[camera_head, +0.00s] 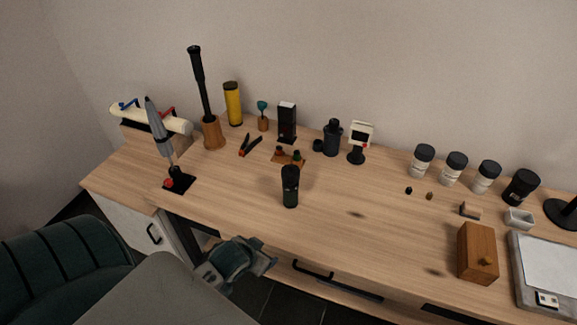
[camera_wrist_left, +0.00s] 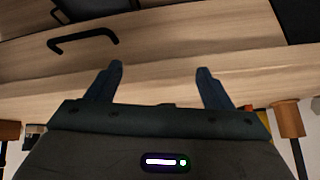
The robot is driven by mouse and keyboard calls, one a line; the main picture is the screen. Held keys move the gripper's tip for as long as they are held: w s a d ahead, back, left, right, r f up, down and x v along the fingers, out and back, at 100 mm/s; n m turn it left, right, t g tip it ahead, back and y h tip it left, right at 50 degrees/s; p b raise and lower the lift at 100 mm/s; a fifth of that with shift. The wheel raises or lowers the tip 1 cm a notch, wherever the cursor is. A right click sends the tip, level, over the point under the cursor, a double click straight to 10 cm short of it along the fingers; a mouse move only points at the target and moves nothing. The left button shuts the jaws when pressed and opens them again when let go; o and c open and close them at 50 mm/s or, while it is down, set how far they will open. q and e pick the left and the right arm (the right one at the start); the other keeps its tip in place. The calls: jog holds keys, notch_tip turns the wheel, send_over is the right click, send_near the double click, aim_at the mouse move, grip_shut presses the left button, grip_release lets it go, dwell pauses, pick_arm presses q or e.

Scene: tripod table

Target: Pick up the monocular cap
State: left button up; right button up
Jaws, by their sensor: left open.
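A dark monocular-like body (camera_head: 332,138) stands upright at the back middle of the table. A small round black piece (camera_head: 318,145), which looks like its cap, sits just left of it; I cannot tell if they touch. Another dark cylinder (camera_head: 290,187) stands alone nearer the front. My left gripper (camera_head: 268,254) is at the front table edge, in front of these things and well apart from them. In the left wrist view (camera_wrist_left: 160,70) its two fingers are spread with nothing between them. My right gripper is not in view.
The wooden table (camera_head: 345,240) has clear room in its middle. A black box (camera_head: 287,123), pliers (camera_head: 249,145) and a small white-screened stand (camera_head: 360,139) are at the back. A wooden box (camera_head: 477,253) stands right. A drawer handle (camera_wrist_left: 82,39) shows in the wrist view.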

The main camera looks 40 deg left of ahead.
pick_arm(q)
notch_tip(320, 180, up, 7)
jog(key=w+a+t, duration=0.1)
jog(key=w+t, duration=0.1)
jog(key=w, duration=0.1)
jog(key=t+h+p, duration=0.1)
jog(key=t+h, duration=0.1)
jog(key=t, duration=0.2)
send_near(290, 170)
jog(key=x, duration=0.5)
jog(key=shift+w+a+p, duration=0.1)
jog(key=shift+w+p, duration=0.1)
jog(key=shift+p, duration=0.15)
jog(key=shift+w+f, duration=0.1)
jog(key=shift+w, duration=0.2)
jog(key=shift+w+f+p, duration=0.2)
jog(key=shift+w+p, duration=0.2)
jog(key=shift+w, duration=0.15)
jog(key=p+x, duration=0.1)
jog(key=x, duration=0.2)
jog(key=shift+f, duration=0.2)
jog(key=shift+w+f, duration=0.25)
jog(key=shift+w, duration=0.15)
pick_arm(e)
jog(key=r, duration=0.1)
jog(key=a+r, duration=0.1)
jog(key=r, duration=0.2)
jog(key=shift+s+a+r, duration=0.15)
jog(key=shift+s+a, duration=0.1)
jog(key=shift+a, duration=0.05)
